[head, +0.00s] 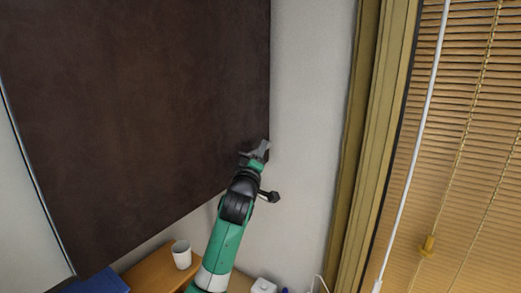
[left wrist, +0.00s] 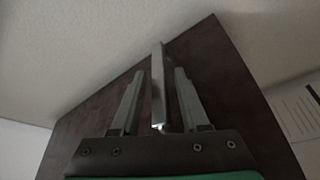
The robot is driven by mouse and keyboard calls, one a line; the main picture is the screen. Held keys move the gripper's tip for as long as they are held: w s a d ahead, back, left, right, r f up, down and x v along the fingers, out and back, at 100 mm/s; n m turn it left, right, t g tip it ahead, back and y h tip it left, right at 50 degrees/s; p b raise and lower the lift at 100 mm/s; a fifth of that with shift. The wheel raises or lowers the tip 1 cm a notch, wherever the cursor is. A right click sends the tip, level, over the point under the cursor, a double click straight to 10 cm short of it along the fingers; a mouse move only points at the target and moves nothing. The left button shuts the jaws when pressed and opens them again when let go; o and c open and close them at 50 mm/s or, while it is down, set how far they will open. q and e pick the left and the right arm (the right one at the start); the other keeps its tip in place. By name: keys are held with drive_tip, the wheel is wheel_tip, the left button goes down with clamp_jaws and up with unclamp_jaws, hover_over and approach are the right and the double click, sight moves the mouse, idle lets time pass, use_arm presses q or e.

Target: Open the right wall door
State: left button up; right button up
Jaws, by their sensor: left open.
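The dark brown wall door (head: 140,100) fills the left and middle of the head view and looks closed. My left gripper (head: 258,150) is at its lower right corner. In the left wrist view, the door's brown panel (left wrist: 100,130) lies beyond my open left gripper (left wrist: 158,98). A thin silver bar (left wrist: 158,80), which looks like the door's handle, stands between the two fingers. A gap shows on each side of the bar, so the fingers are around it without gripping it. My right gripper is not in view.
Below the door, a wooden surface (head: 150,264) bears a white cup (head: 181,254). A blue object (head: 100,283) is at the lower left and a small white object (head: 264,286) at the bottom. A window blind (head: 470,150) with a white rod (head: 410,150) is on the right.

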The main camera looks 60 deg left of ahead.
use_arm(q)
drive_tip(key=shift+x, duration=0.85)
drive_tip(key=shift+d, duration=0.1)
clamp_jaws()
idle(0.7)
